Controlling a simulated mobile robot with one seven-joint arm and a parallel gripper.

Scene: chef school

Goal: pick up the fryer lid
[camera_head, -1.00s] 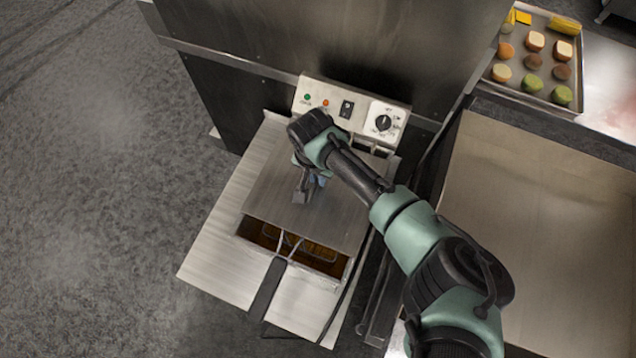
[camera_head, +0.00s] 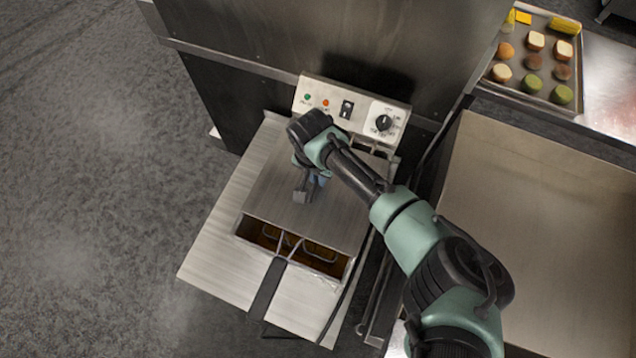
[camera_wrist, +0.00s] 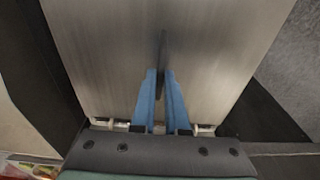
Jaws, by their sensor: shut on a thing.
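The fryer lid (camera_head: 268,200) is a flat brushed-metal plate over the fryer, with a thin upright handle (camera_wrist: 162,52) at its middle. In the head view the lid covers most of the well, and the front strip of the well is uncovered. My gripper (camera_wrist: 161,76) has blue fingers closed on both sides of the handle. In the head view my gripper (camera_head: 307,188) is over the middle of the lid, partly hidden by my wrist. I cannot tell if the lid is raised off the fryer.
The open front of the fryer well (camera_head: 290,246) shows dark oil and wire baskets. A control panel (camera_head: 352,108) stands behind the lid. A bare metal counter (camera_head: 545,215) is at the right. A food tray (camera_head: 515,85) lies at the upper right. Open floor (camera_head: 90,180) is at the left.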

